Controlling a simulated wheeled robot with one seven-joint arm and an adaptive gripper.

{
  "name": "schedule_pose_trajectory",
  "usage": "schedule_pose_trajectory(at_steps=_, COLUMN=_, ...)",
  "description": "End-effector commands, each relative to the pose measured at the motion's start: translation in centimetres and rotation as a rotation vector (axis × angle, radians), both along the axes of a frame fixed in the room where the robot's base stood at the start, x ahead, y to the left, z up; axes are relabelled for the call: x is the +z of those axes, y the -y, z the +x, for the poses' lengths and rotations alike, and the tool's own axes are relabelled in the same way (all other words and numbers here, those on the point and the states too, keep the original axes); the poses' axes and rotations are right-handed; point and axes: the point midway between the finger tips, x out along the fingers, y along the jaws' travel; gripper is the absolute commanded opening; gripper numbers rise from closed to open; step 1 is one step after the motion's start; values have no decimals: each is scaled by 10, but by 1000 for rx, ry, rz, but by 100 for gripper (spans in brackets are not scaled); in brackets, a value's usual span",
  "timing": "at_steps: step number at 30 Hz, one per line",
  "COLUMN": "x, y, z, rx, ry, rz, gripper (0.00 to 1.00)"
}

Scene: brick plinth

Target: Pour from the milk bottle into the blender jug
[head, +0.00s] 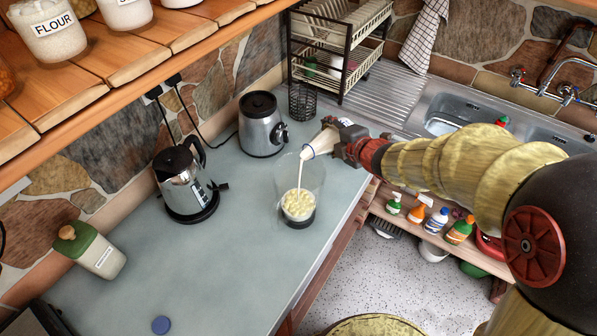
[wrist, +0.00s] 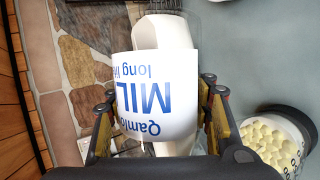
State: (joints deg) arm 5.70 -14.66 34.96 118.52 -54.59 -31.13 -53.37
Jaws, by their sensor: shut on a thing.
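My gripper (head: 343,141) is shut on the milk bottle (head: 322,143). The bottle is tilted with its mouth down to the left, above the blender jug's rim. A thin pale stream runs from the mouth down into the clear blender jug (head: 313,178). The jug stands upright on the counter and has pale chunks at its bottom. In the wrist view, the bottle (wrist: 158,88) sits between my gripper's fingers (wrist: 158,100), its blue label text upside down. The jug (wrist: 278,140) is at the lower right there, apart from the fingers.
A steel kettle (head: 184,182) and a steel appliance (head: 262,128) stand left of the jug. A wire holder (head: 302,102) and dish rack (head: 337,45) are behind. A blue cap (head: 161,325) lies on the front counter (head: 225,270), which has free room. The counter edge is right of the jug.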

Motion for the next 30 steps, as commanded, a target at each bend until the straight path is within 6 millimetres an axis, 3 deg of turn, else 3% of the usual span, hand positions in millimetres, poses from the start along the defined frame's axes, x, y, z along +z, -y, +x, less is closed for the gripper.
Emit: schedule_pose_trajectory(at_steps=30, x=7, y=0, z=1, rx=1, ry=30, rz=-34, gripper=0)
